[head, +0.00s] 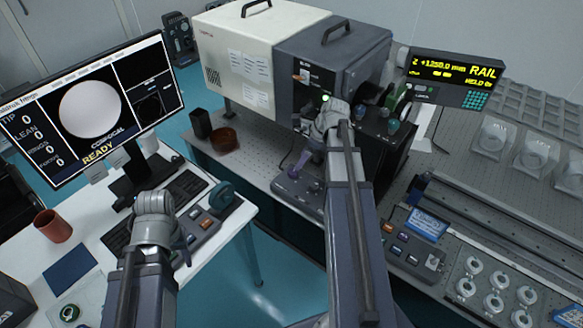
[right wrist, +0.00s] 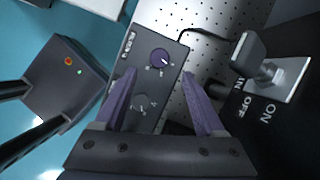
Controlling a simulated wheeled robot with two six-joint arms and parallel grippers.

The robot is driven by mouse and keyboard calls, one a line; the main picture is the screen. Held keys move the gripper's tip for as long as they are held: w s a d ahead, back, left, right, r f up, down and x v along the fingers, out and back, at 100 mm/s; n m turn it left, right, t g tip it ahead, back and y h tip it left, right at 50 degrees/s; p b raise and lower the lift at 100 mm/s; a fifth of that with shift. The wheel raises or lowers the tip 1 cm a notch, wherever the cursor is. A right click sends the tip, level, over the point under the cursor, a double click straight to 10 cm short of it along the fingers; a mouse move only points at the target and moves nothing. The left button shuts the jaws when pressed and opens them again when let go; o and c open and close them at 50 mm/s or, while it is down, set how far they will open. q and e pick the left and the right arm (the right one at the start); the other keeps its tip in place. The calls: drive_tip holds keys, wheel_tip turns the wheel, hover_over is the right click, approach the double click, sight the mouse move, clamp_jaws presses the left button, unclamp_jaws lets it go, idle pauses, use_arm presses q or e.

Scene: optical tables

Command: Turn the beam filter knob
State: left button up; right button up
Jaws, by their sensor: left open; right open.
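A dark control box (right wrist: 128,110) with two round knobs lies between my right gripper's fingers in the right wrist view. One knob (right wrist: 160,57) is purple with a white mark. The other knob (right wrist: 140,103) is grey. Their labels are too small to read, so I cannot tell which is the beam filter knob. My right gripper (right wrist: 158,74) is open, with purple fingers on either side of the box and nothing held. In the head view the box (head: 290,190) sits on the perforated table, partly behind my right arm. My left gripper (head: 183,248) is open over the white desk.
A lever switch (right wrist: 262,68) marked IN, ON and OFF stands right of the box. A large housing (head: 262,50) rises behind. A monitor (head: 90,110) and a button panel (head: 205,228) are on the desk. A blue floor gap separates desk and table.

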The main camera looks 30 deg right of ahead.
sight(293, 171)
drive_tip(key=b+x, duration=0.7)
drive_tip(key=x, duration=0.1)
drive_tip(key=shift+r, duration=0.1)
idle(0.4)
clamp_jaws()
idle(0.4)
